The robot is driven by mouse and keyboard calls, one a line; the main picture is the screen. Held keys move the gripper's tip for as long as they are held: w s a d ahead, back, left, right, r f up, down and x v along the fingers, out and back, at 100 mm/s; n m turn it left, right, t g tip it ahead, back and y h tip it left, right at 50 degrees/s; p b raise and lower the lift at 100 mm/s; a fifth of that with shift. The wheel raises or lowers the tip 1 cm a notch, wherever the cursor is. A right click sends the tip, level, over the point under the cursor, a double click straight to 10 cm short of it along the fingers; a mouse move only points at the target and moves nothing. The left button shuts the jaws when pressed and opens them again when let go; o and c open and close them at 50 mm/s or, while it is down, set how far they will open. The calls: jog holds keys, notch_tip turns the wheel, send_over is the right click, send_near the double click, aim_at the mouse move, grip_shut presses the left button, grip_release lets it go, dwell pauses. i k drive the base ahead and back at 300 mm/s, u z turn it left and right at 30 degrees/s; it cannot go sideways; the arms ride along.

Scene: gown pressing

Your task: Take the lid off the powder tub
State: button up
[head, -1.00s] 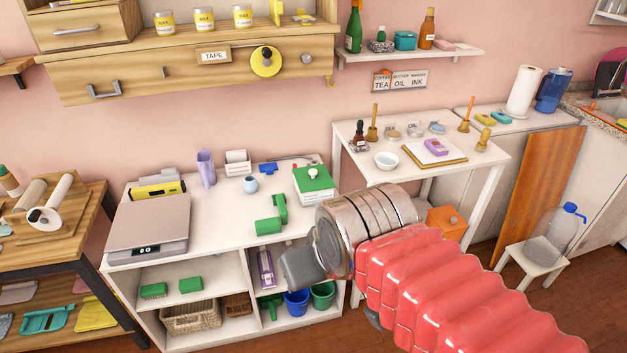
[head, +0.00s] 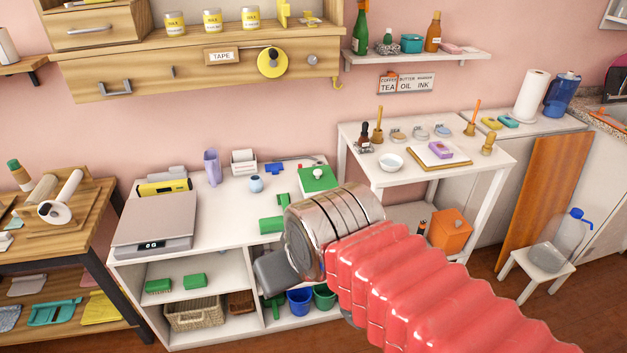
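No tub in the head view is clearly marked as powder. A white box-like tub with a green lid (head: 318,179) stands at the right back of the white shelf unit's top; the lid is on, with a small pale knob, and my wrist hides its lower part. My gripper (head: 274,272) shows only as a dark grey block beyond the metal wrist, in front of the unit's right side. Its fingertips cannot be made out, nor whether it holds anything.
A scale (head: 153,225) and green blocks (head: 272,224) share the white unit's top (head: 220,225). Three yellow-labelled tins (head: 213,20) stand on the wooden shelf. A white side table (head: 375,130) holds small jars and a bowl. An orange box (head: 449,231) sits below it.

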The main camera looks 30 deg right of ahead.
aim_at(320, 178)
jog(key=i, duration=1)
